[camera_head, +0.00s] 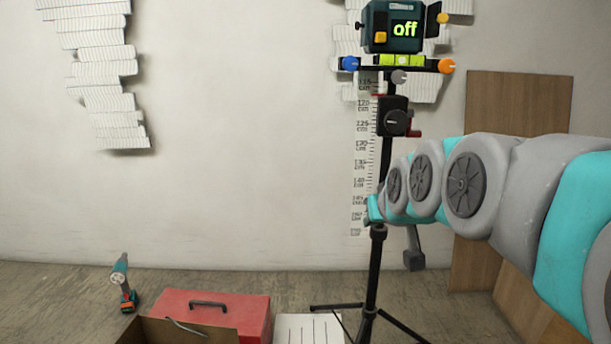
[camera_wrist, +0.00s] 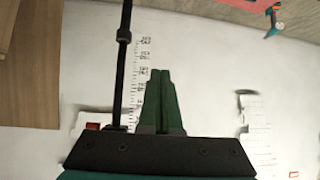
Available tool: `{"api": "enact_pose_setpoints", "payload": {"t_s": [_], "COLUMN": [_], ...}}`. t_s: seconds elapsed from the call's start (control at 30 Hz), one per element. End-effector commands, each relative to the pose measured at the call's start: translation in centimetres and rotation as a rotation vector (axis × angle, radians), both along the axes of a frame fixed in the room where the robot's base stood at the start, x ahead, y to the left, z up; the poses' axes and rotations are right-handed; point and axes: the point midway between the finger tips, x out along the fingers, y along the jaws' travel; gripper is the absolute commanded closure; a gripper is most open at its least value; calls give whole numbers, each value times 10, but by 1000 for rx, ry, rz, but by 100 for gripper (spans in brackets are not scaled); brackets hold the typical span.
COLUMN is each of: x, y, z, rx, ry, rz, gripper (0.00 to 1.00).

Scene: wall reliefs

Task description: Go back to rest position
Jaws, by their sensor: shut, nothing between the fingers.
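My gripper (camera_wrist: 160,74) shows in the wrist view with its two green fingers shut together and nothing between them. It points along the white wall (camera_wrist: 210,60), apart from the black tripod pole (camera_wrist: 124,55) to its left. In the head view my arm reaches in from the right toward the tripod (camera_head: 375,275), and I cannot make out the fingertips there. The laser device (camera_head: 391,28) on top of the tripod shows "off" in green. A printed height scale (camera_head: 361,150) runs down the wall behind the pole.
A red toolbox (camera_head: 235,308), an open cardboard box (camera_head: 165,330) and a drill (camera_head: 123,284) are on the floor at the left. Wooden boards (camera_head: 520,100) lean on the wall at the right. The wall's left middle is clear.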

Motion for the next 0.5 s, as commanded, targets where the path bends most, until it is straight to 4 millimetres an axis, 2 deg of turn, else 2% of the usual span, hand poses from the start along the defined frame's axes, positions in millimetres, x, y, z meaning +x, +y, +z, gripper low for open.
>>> {"api": "enact_pose_setpoints", "payload": {"t_s": [0.03, 0.1, 0.17, 0.3, 0.37, 0.4, 0.5], "x": [-22, -55, -86, -164, -199, -223, -272], "y": [0, -2, -3, -9, -12, -14, -19], "z": [-26, -61, -90, -147, -165, -176, -196], "rx": [-6, -13, -20, -35, -43, -46, -56], "ry": [88, 210, 318, 566, 665, 734, 875], "rz": [0, -3, -8, -25, -35, -42, -58], "gripper": [100, 100, 100, 100, 100, 100, 100]}}
